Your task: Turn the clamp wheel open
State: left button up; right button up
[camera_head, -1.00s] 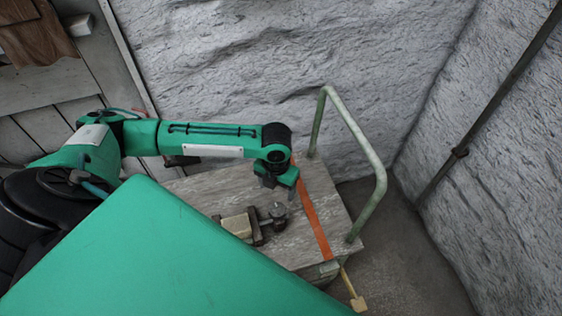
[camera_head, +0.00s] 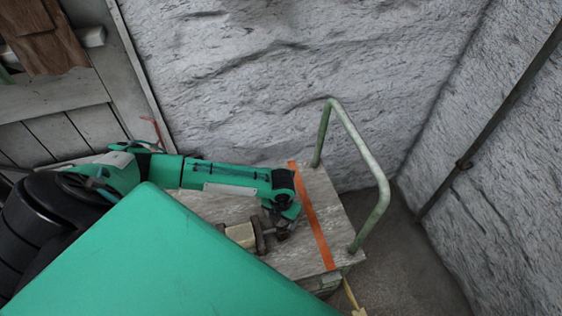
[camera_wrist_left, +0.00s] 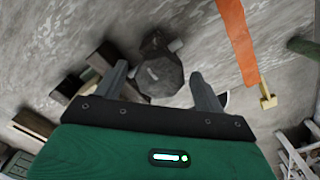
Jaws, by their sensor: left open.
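The clamp (camera_head: 259,238) lies on the grey wooden top of a cart, its pale block at the left. Its dark wheel (camera_head: 283,235) is at the clamp's right end, partly covered by my left gripper in the head view. My left gripper (camera_head: 284,226) points down over the wheel. In the left wrist view the gripper (camera_wrist_left: 159,72) is open, with the round dark grey wheel (camera_wrist_left: 160,76) between its two fingers. I see a gap between the wheel and the right finger; contact at the left finger I cannot tell. My right gripper is out of view.
An orange strip (camera_head: 311,220) crosses the cart top (camera_head: 300,262) just right of the clamp. A green tubular handle (camera_head: 374,170) rises at the cart's right end. Rough grey walls stand behind and at the right. A yellow-handled thing (camera_head: 354,303) hangs by the near edge.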

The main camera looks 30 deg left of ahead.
pick_arm(q)
jog(key=shift+c, duration=1.1)
jog(key=c, duration=0.7)
jog(key=shift+c, duration=0.2)
